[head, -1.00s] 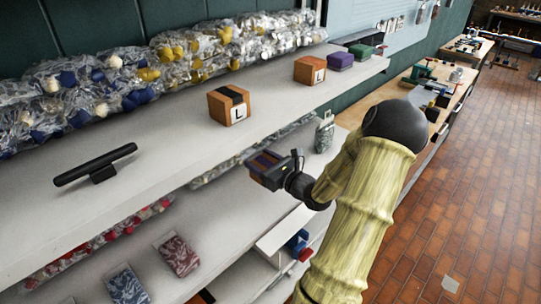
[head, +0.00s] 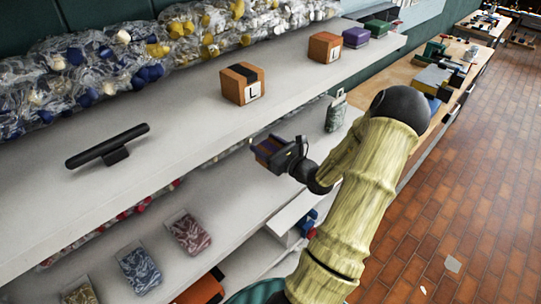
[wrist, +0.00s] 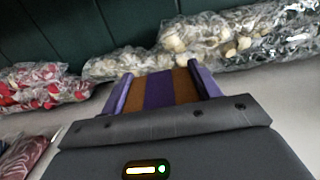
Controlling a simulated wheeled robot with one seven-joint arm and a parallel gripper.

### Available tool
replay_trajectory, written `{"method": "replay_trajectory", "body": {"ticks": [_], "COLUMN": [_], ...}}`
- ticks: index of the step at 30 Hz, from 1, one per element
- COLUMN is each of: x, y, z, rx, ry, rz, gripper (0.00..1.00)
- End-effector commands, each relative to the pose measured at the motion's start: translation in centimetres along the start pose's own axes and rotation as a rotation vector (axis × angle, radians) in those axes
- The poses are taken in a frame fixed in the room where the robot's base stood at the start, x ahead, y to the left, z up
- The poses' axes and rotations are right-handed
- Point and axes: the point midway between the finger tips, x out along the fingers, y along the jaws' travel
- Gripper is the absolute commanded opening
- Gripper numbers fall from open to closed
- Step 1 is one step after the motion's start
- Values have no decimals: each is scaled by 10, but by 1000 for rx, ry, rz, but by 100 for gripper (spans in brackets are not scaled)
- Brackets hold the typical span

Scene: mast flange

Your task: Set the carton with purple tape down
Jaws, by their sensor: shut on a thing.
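My gripper (head: 272,153) is shut on the carton with purple tape, held out in front of the shelves in the head view. In the wrist view the carton (wrist: 160,89) is orange-brown with a purple band along its middle, between the two purple fingers of my gripper (wrist: 161,88). Its far end points toward bagged goods. In the head view the carton is small and mostly hidden by the gripper. I cannot tell its exact height against the shelf boards.
The upper shelf (head: 190,115) holds a black-taped carton (head: 242,84), another orange carton (head: 324,47), a purple box (head: 356,37), a green box (head: 376,27) and a black bar (head: 107,147). Clear bags line its back. Small packets (head: 188,232) lie on the lower shelf (head: 232,205).

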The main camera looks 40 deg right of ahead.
Motion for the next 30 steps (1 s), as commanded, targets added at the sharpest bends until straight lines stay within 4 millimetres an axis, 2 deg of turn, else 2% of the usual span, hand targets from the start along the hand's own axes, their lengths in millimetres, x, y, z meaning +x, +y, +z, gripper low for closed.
{"method": "replay_trajectory", "body": {"ticks": [6, 17, 25, 30], "x": [0, 0, 1, 1], "y": [0, 0, 1, 0], "z": [-18, -22, -52, -61], "rx": [0, 0, 3, -1], "ry": [-3, -2, -1, -2], "rz": [0, 0, 1, 1], "gripper": [27, 27, 27, 27]}}
